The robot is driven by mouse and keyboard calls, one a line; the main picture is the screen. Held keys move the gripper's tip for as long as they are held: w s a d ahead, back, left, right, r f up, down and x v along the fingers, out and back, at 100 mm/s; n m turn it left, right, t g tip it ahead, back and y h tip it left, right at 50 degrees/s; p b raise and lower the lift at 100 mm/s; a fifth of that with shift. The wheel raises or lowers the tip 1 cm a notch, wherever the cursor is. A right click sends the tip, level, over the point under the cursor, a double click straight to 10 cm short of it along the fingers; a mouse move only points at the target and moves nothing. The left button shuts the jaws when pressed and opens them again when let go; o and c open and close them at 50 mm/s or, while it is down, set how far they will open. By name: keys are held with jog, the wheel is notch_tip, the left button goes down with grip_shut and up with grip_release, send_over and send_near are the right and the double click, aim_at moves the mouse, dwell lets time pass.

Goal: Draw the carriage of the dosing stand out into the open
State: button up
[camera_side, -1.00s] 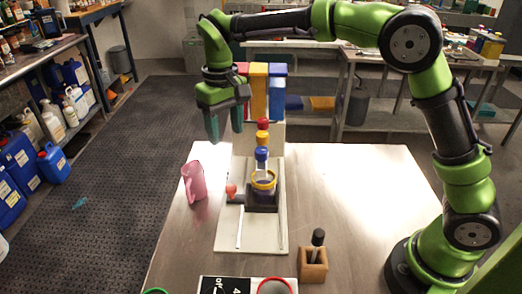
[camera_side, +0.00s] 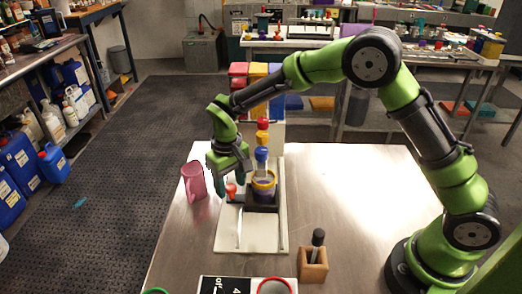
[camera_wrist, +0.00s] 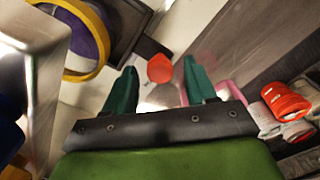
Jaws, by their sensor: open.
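The dosing stand has a white base (camera_side: 262,236) with rails on the table. Its dark carriage (camera_side: 262,207) carries a yellow-rimmed bucket (camera_side: 263,184), under a column of red, yellow and blue nozzles (camera_side: 262,139). A red knob (camera_side: 231,190) on a short dark arm sticks out from the carriage's left side. My gripper (camera_side: 229,183) is open, pointing down at the knob. In the wrist view the red knob (camera_wrist: 160,68) shows between the two teal fingertips (camera_wrist: 160,72), with gaps on both sides. Whether the fingers are level with it, I cannot tell.
A pink jug (camera_side: 194,182) stands close to the left of my gripper. A wooden block with a dark-handled tool (camera_side: 313,264) stands front right. A red-rimmed container (camera_side: 274,286) is at the front edge.

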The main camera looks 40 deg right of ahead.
jog(key=shift+f, duration=0.1)
grip_shut()
jog(key=s+a, duration=0.7)
jog(key=a, duration=0.1)
jog(key=shift+s, duration=0.4)
jog(key=shift+c, duration=1.4)
grip_release()
jog(key=shift+o, duration=1.4)
jog(key=shift+d, duration=0.1)
